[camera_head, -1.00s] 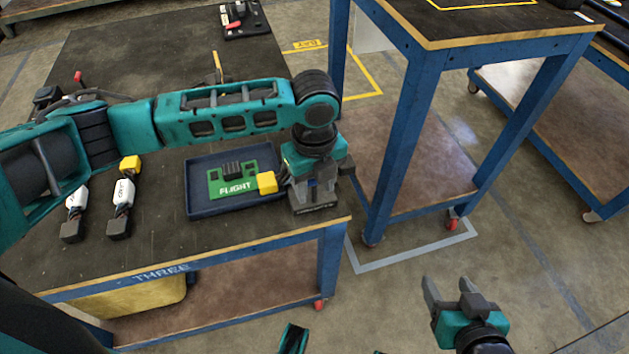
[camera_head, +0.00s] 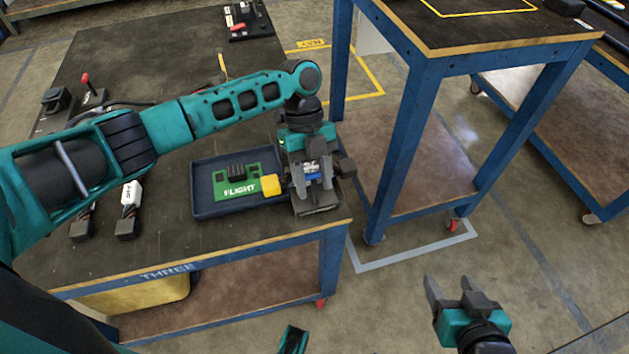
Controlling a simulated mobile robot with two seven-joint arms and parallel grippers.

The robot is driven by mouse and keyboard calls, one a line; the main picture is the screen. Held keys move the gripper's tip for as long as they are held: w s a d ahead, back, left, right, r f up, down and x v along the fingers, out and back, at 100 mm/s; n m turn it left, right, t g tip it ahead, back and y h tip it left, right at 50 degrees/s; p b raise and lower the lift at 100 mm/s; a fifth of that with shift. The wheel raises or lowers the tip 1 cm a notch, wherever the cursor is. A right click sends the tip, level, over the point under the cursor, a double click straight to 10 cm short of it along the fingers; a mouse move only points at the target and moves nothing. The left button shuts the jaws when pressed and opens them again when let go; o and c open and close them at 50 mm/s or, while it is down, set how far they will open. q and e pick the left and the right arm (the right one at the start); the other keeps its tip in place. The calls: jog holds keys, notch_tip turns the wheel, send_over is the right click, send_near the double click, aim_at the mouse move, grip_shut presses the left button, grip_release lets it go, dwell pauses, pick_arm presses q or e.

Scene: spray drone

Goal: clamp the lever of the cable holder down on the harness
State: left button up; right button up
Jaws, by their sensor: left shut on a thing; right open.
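A lever with a red knob (camera_head: 86,79) stands raised on a dark holder (camera_head: 93,98) at the left of the black table. A black cable (camera_head: 130,104) runs from beside it toward my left arm, which hides part of it. My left gripper (camera_head: 313,184) is at the table's right front corner, well away from the lever. Whether this part belongs to the harness I cannot tell. My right gripper (camera_head: 458,298) is open and empty, low in front of the table.
A dark blue tray (camera_head: 205,207) holds a green FLIGHT board (camera_head: 238,186), with a yellow connector (camera_head: 271,184) at its right. Labelled connectors, one with a white tag (camera_head: 132,193), lie at the front left. Another red-handled fixture (camera_head: 240,27) sits at the back. A taller table (camera_head: 480,50) stands right.

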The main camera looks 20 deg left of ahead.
dwell(0.3)
pick_arm(q)
jog(key=o, duration=1)
jog(key=p+v, duration=0.1)
jog(key=v, duration=1.2)
jog(key=shift+w+f, duration=0.1)
jog(key=shift+c, duration=0.2)
